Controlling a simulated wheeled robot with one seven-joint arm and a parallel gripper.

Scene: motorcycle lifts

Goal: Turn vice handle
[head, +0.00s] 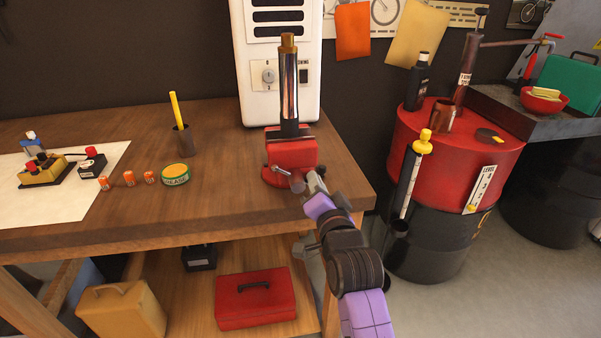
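The red vice (291,154) sits on the wooden workbench near its right front corner. A shiny dark fork tube with a brass-coloured top (289,85) stands upright in its jaws. The grey vice handle (282,173) shows at the front of the vice. My arm reaches up from the lower right, and my gripper (310,184) is close to the right side of the handle. The fingers are small and partly hidden by my own wrist. I cannot tell whether they touch the handle or how wide they stand.
A grease tin (175,174), small orange cans (129,178) and a cup with a yellow stick (182,139) stand left of the vice. A white cabinet (276,60) stands behind it. A red-topped drum (450,150) is to the right. A red toolbox (255,299) sits below.

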